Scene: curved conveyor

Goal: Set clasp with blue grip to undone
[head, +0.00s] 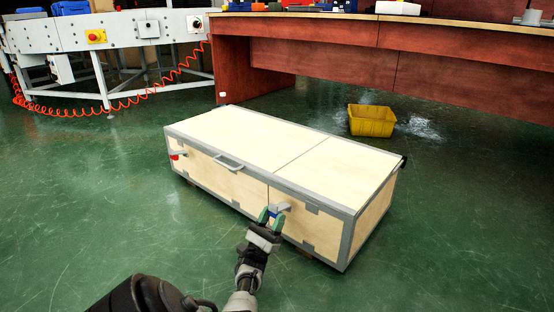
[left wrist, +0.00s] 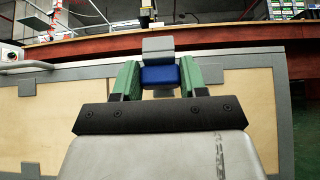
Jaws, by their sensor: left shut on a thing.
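A wooden case (head: 250,145) with grey metal edges lies on the green floor. The clasp with the blue grip (head: 275,211) is on its front side, right of the middle. In the left wrist view the blue grip (left wrist: 160,76) sits between my green fingertips, with the grey clasp plate (left wrist: 158,46) above it. My left gripper (head: 271,216) is shut on the blue grip. Another clasp with a red grip (head: 174,156) is at the left of the case front. My right gripper is not in view.
A grey handle (head: 228,162) is on the case between the two clasps. A yellow bin (head: 371,120) stands on the floor behind the case, near a red-brown workbench (head: 320,55). A white conveyor (head: 110,30) is at the back left. The floor in front is clear.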

